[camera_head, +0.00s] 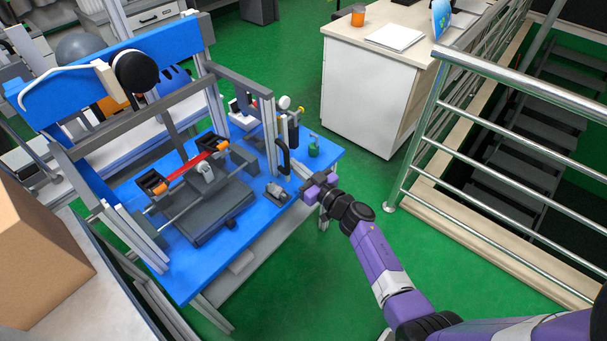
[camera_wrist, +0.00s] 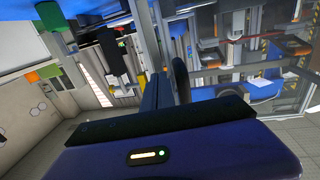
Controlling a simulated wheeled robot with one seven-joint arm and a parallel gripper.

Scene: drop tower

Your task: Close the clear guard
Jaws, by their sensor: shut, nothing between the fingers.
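The drop tower stands on a blue table top (camera_head: 262,218). A grey upright frame (camera_head: 269,135) at its right side carries a curved black handle (camera_head: 283,156); this looks like the edge of the clear guard, but its see-through panel is hard to make out. My purple gripper (camera_head: 312,190) is shut and empty at the table's right edge, a little right of and nearer than the handle. I cannot tell whether it touches anything. In the wrist view, the curved black handle (camera_wrist: 181,80) shows just beyond my gripper.
A red bar (camera_head: 190,172) with orange ends sits over a dark grey base inside the tower. A small green object (camera_head: 313,148) stands at the table's far right corner. A white cabinet (camera_head: 365,95) and metal railing (camera_head: 425,130) stand to the right, with green floor between.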

